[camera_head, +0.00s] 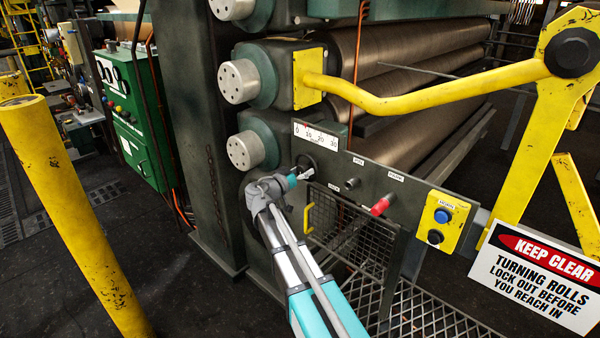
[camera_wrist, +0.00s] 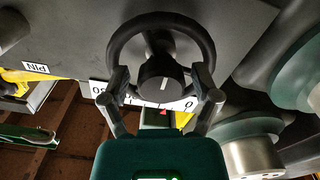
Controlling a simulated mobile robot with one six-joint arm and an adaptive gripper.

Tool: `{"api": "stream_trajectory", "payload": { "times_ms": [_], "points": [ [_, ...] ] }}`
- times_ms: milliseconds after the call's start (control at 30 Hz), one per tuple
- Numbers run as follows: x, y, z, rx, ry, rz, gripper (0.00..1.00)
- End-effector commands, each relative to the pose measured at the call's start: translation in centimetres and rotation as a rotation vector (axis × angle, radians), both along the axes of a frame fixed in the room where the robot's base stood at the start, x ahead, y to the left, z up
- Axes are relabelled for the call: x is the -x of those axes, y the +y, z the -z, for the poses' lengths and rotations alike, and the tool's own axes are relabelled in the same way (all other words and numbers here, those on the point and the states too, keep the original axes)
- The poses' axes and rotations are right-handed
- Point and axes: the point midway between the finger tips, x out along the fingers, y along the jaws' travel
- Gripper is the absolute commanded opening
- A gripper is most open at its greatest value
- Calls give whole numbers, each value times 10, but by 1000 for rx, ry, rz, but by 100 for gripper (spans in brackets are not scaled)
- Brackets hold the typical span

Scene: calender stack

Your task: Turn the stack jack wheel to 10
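The stack jack wheel (camera_wrist: 161,22) is a black handwheel with a dark hub (camera_wrist: 162,84) bearing a white line. It also shows on the grey panel in the head view (camera_head: 307,163), partly hidden by my gripper (camera_head: 299,181). In the wrist view my gripper (camera_wrist: 161,80) is spread open, one finger on each side of the hub, both overlapping the near part of the rim; contact is unclear. The white scale plate (camera_head: 321,136) above the wheel reads 0 to 30. A small red pointer (camera_head: 306,126) stands near the 10 mark; its exact reading is too small to tell.
Right of the wheel are a black knob (camera_head: 351,184), a red-handled control (camera_head: 381,205) and a yellow button box (camera_head: 440,222). A yellow bar (camera_head: 430,98) crosses above the panel. A mesh guard (camera_head: 350,240) lies below. A yellow post (camera_head: 75,210) stands left.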

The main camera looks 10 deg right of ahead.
Motion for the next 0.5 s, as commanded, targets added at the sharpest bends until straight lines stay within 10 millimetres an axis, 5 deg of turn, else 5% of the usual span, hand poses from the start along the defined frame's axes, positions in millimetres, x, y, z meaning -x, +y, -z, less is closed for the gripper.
{"api": "stream_trajectory", "payload": {
  "times_ms": [33,300,500],
  "points": [
    [0,0,0,0,0,0,59],
    [0,-1,0,0,0,1,10],
    [-1,8,0,1,-1,1,8]
  ]
}}
